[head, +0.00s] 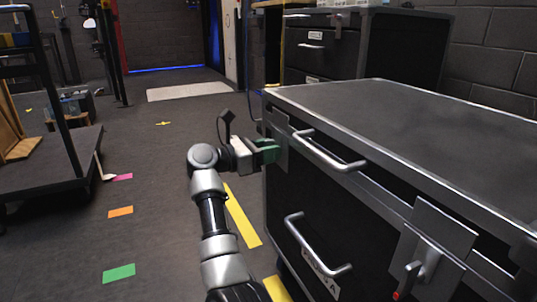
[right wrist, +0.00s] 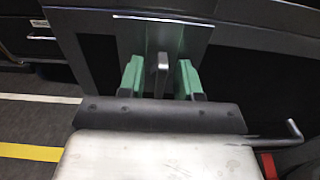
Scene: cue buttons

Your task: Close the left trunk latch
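The black trunk (head: 400,120) has a metal latch plate (head: 281,140) on its far-left front corner; this is the left latch. My right gripper (head: 268,151), with green fingertips, is at this plate in the head view. In the right wrist view, the plate (right wrist: 188,38) carries a narrow upright metal lever (right wrist: 162,70). The green fingers (right wrist: 160,80) stand open on either side of the lever, with a gap visible on both sides. The lever's lower part is hidden behind the gripper body. My left gripper is not in view.
A second latch plate (head: 437,238) with a red-tipped handle is at the trunk's near right. Metal drawer handles (head: 328,152) stick out from the trunk front. A dark cart (head: 55,160) stands at left. The floor between has coloured tape marks and is clear.

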